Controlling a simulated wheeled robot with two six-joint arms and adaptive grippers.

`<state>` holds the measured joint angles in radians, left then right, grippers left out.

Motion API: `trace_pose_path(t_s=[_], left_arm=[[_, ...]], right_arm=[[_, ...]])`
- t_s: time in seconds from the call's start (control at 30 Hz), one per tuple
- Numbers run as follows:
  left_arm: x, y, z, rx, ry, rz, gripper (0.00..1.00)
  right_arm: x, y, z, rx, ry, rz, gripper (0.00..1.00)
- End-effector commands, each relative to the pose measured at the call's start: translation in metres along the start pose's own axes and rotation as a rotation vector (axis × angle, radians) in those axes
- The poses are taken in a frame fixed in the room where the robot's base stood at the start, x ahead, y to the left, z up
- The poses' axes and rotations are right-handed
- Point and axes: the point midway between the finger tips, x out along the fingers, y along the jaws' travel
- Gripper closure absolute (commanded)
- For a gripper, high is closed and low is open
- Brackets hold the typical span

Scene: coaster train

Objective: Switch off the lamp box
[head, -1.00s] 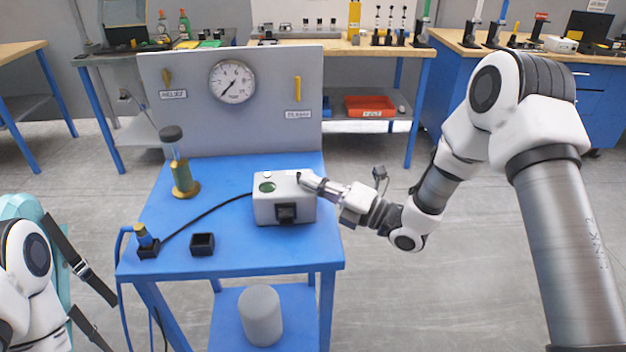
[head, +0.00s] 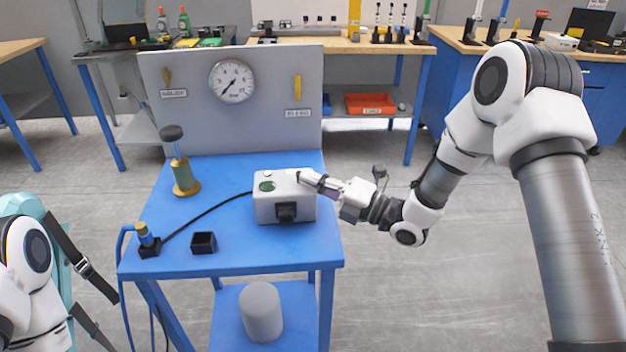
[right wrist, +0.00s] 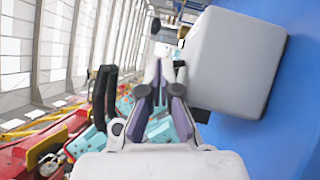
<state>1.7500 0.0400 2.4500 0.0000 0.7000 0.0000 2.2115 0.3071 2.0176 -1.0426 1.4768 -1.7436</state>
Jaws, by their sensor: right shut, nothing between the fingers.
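In the right wrist view the shut fingers (right wrist: 160,75) point along the side of the white box (right wrist: 235,62). My left gripper is out of view.
A black cable runs from the box to a socket (head: 149,250) at the blue table's (head: 260,250) front left. A small black open box (head: 203,242) and a brass-based post (head: 186,188) stand left. A grey panel with a gauge (head: 232,81) rises behind.

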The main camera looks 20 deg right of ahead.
Motion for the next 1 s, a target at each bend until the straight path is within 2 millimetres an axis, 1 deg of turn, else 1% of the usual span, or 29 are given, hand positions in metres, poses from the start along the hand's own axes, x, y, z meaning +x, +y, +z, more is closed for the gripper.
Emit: trace_pose_path(t_s=[0.57,1.0], left_arm=[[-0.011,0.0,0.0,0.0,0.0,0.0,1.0],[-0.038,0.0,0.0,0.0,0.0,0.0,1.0]], right_arm=[[0.003,0.005,0.004,0.106,-0.001,-0.07,1.0],[0.008,0.009,0.013,0.34,-0.001,-0.228,1.0]])
